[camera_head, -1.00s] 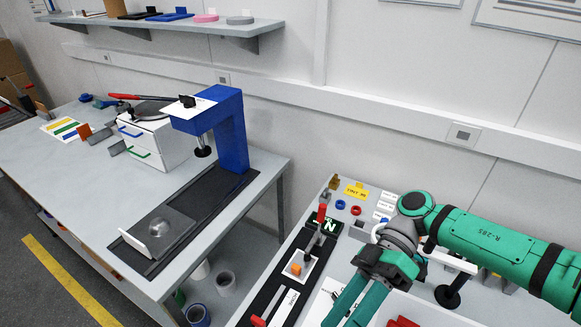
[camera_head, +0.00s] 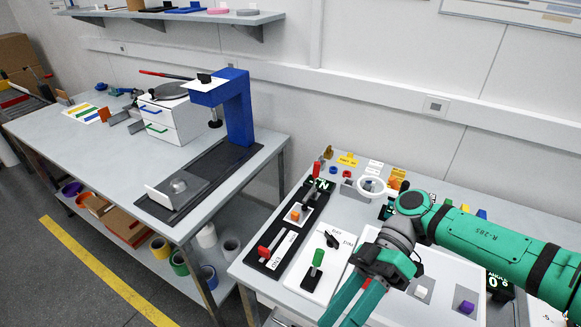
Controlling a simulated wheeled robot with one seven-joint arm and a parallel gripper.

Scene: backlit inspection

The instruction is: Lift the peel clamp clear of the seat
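My gripper (camera_head: 340,312) is at the bottom centre, over the front of the right bench. Its two green fingers point down and left with a gap between them, and their tips reach the lower picture edge. I cannot tell for sure which thing is the peel clamp. A green-handled piece (camera_head: 316,262) stands on a white plate (camera_head: 301,283) just up and left of the fingers. A black base strip (camera_head: 287,231) beside it carries a red-handled piece (camera_head: 268,251) and an orange block (camera_head: 295,215). No seat can be made out clearly.
A white tray (camera_head: 388,311) with a grey piece (camera_head: 421,291) and a purple piece (camera_head: 466,307) lies right of my gripper, partly behind my arm. A white ring lamp (camera_head: 371,187) stands at the back. The left bench (camera_head: 83,148) carries a blue press (camera_head: 238,110).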

